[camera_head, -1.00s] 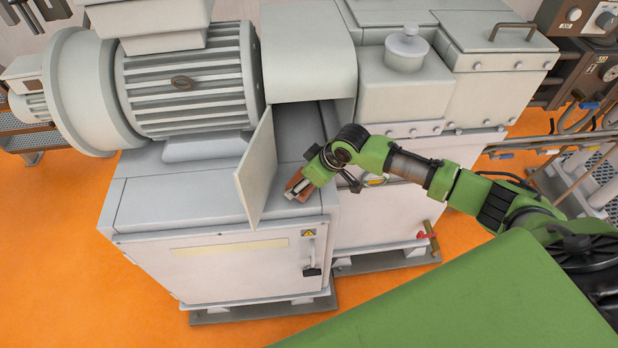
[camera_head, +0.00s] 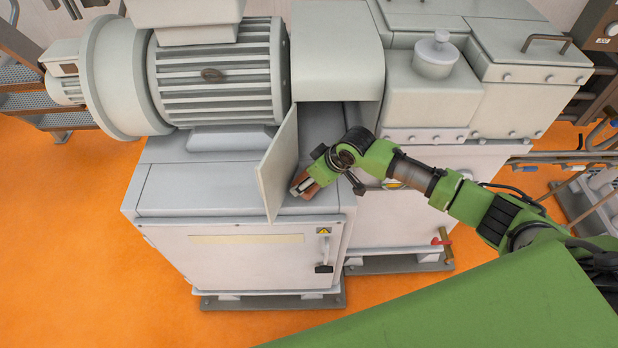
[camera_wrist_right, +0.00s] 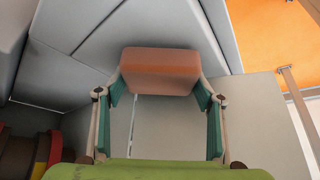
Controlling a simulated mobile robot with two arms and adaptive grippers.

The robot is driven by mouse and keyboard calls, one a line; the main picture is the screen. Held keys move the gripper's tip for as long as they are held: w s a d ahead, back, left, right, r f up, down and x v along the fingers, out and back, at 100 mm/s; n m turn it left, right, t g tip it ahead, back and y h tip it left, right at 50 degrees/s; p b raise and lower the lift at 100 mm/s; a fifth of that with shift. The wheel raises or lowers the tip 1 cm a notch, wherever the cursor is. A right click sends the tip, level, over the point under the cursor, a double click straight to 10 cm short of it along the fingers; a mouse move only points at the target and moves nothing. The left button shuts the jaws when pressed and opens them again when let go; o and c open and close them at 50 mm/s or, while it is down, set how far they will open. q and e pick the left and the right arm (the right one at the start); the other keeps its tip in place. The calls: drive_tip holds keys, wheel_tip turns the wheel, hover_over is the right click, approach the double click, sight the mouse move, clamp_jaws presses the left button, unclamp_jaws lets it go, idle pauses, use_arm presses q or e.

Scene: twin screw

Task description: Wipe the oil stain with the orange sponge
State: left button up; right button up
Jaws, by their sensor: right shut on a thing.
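The orange sponge (camera_wrist_right: 160,72) is a block held across the fingertips of my right gripper (camera_wrist_right: 160,88). Both green-padded fingers are closed on its sides. In the head view, my right gripper (camera_head: 308,186) points down and left over the grey machine cabinet top (camera_head: 200,185), just right of an open upright panel (camera_head: 279,165). A small part of the sponge shows there, largely hidden by the fingers. Whether the sponge touches the surface cannot be told. My left gripper is not in view.
A finned grey motor (camera_head: 215,80) stands at the back left of the cabinet. A grey hood (camera_head: 337,55) stands behind the gripper, and a grey box with a round cap (camera_head: 436,55) is to the right. Orange floor (camera_head: 80,240) is clear at the left.

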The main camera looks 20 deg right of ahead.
wheel_tip(320, 180, up, 4)
drive_tip(key=p, duration=0.4)
drive_tip(key=shift+r, duration=0.15)
drive_tip(key=shift+r+p, duration=0.6)
drive_tip(key=shift+r, duration=0.1)
drive_tip(key=shift+r, duration=0.1)
drive_tip(key=shift+r, duration=1.45)
